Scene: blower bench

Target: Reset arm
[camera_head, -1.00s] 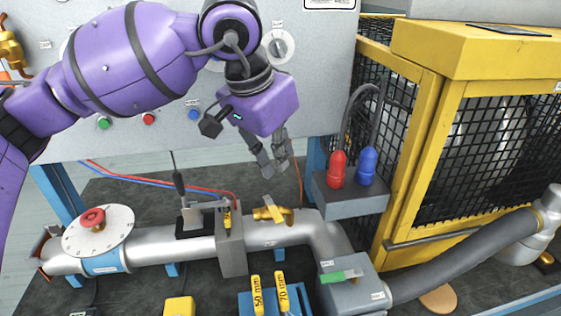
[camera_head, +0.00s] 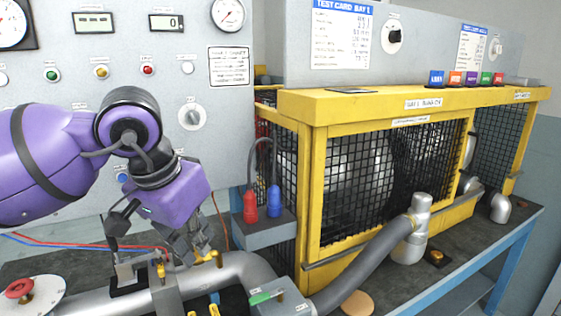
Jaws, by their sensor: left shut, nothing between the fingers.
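My left arm comes in from the left in purple. Its left gripper (camera_head: 200,250) points down and is shut with nothing in it. It hangs in front of the grey panel, above the silver pipe (camera_head: 243,267) and the small yellow valve handle (camera_head: 207,258). Whether it touches the valve handle cannot be told from this view. My right gripper is not in view.
A grey box with a red plug (camera_head: 250,207) and a blue plug (camera_head: 274,202) is right of the gripper. A yellow mesh cage (camera_head: 312,190) stands further right. A round red knob (camera_head: 19,288) is at lower left. A grey hose (camera_head: 365,265) runs before the cage.

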